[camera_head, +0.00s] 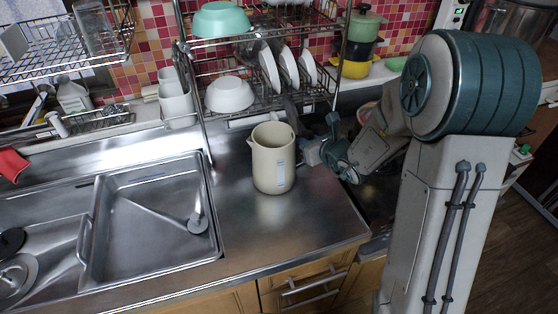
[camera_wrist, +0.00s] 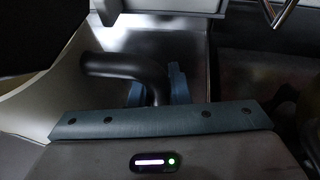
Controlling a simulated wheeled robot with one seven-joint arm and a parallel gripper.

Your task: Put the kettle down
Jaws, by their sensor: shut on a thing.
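The cream kettle (camera_head: 272,165) is upright over the steel counter (camera_head: 300,222), right of the sink. Its base is at or very close to the counter; I cannot tell for certain whether it touches. My gripper (camera_head: 311,152) comes from the right and is shut on the kettle's handle. In the wrist view, the dark curved handle (camera_wrist: 118,66) runs down between the blue fingers of my gripper (camera_wrist: 153,93). Part of the pale kettle body (camera_wrist: 58,72) shows at the left there. The handle is mostly hidden in the head view.
The sink (camera_head: 150,225) lies to the left. A dish rack (camera_head: 262,103) with bowls and plates stands behind the kettle, and a white container (camera_head: 176,105) is at its left. The counter in front of the kettle is clear to its front edge.

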